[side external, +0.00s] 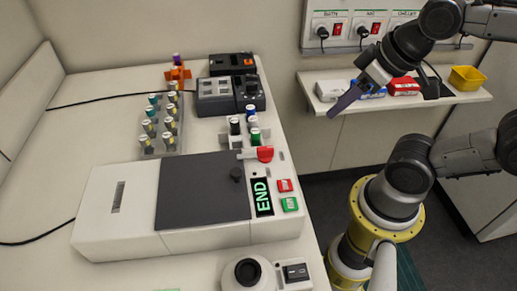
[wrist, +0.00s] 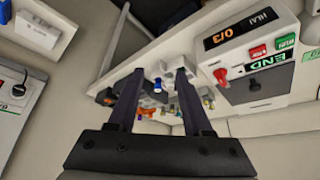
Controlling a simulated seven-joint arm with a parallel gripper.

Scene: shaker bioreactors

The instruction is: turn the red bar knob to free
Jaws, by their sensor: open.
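The red bar knob (side external: 265,154) sits at the upper right corner of the white device (side external: 205,240), above its green END display (side external: 262,196). It also shows in the wrist view (wrist: 221,75), right of my fingers. Its position marking is too small to read. My gripper (side external: 338,108) is up in the air to the right of the bench, in front of the wall shelf, well apart from the knob. Its dark fingers point down and left. In the wrist view my gripper (wrist: 160,75) is open, with nothing held between its fingers.
A red button (side external: 285,185) and a green button (side external: 290,205) lie near the knob. A dark lid (side external: 203,190) with a black knob covers the device. Vials in a rack (side external: 162,140) and a dark control box (side external: 230,95) stand behind. The wall shelf (side external: 400,103) holds boxes.

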